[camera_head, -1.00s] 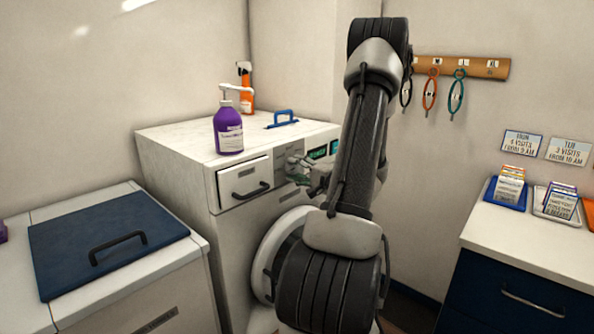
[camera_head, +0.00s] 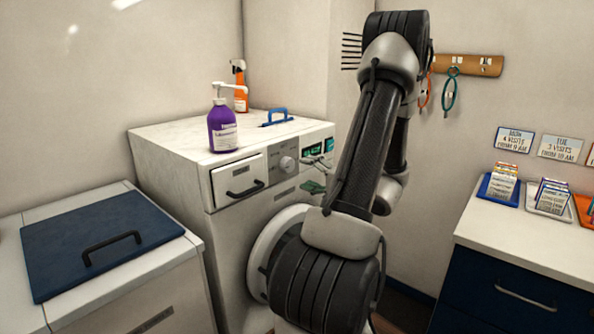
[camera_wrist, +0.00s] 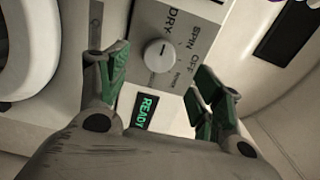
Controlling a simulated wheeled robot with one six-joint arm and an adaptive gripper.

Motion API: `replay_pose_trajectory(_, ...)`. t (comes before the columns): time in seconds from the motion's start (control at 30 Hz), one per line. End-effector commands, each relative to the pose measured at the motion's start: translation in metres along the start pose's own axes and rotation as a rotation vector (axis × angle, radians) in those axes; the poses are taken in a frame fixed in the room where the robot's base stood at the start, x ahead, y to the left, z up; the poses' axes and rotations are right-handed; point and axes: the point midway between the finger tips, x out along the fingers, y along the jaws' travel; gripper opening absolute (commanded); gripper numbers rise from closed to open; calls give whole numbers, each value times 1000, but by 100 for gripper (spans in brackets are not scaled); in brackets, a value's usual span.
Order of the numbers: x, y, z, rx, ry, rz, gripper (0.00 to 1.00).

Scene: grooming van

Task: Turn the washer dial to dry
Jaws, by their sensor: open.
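The washer (camera_head: 185,170) is white, with a round silver dial (camera_head: 287,163) on its front panel right of a drawer. In the wrist view the dial (camera_wrist: 159,54) sits on a grey plate marked DRY, SPIN and OFF; another label is too small to read. I cannot tell surely which label the dial points to. A display (camera_wrist: 146,110) near it reads READY in green. My gripper (camera_wrist: 160,85) is open, with green-padded fingers apart on either side of the dial's line in the wrist view. In the head view my gripper (camera_head: 313,187) is below and right of the dial, apart from it.
A blue-lidded cabinet (camera_head: 100,243) is at left. A counter (camera_head: 520,238) with card trays is at right. The washer door (camera_head: 268,250) is below.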

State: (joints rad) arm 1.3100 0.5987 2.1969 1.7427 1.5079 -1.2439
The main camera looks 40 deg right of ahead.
Motion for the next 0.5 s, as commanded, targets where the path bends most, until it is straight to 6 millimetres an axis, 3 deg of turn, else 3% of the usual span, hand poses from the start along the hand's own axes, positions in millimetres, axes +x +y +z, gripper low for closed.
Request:
replay_pose_trajectory(0.2, -36, 0, -1, 0, 2, 0, 66)
replay_pose_trajectory(0.5, -45, 0, 0, 0, -1, 0, 66)
